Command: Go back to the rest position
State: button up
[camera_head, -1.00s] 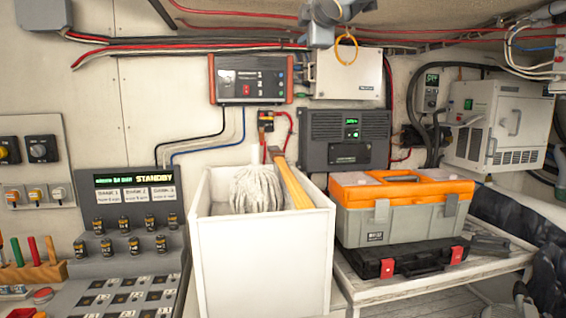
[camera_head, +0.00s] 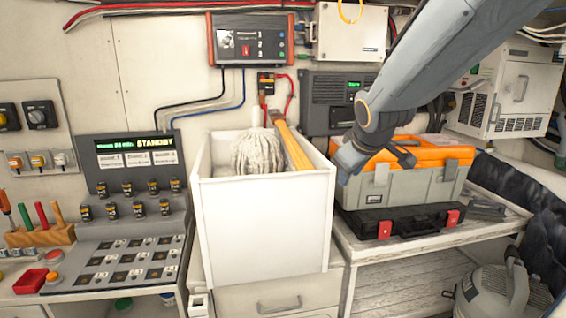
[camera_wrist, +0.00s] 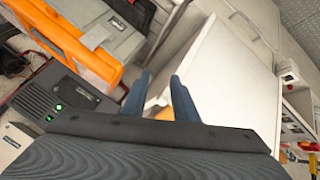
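My gripper shows in the wrist view (camera_wrist: 160,88) with its two blue-grey fingers apart and nothing between them. In the head view my arm comes down from the upper right. Its end hangs in front of the orange-lidded toolbox (camera_head: 440,155), beside the right rim of the white bin (camera_head: 262,225). The arm hides part of the toolbox and of the dark grey unit behind it. In the wrist view the bin wall (camera_wrist: 225,80) lies beyond and right of the fingers, and the toolbox (camera_wrist: 75,40) is at upper left.
The bin holds a mop head (camera_head: 258,152) and a wooden handle (camera_head: 293,148). A black case (camera_head: 405,222) lies under the toolbox on a bench. A console (camera_head: 130,245) with knobs stands left. A grey canister (camera_head: 490,295) sits lower right. Cables and boxes line the wall.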

jog(key=s+d+f+m+g, duration=0.3)
jog(key=s+f+m+g, duration=0.4)
jog(key=s+f, duration=1.35)
notch_tip(320, 180, down, 9)
jog(key=b, duration=1)
jog(key=shift+o, duration=0.5)
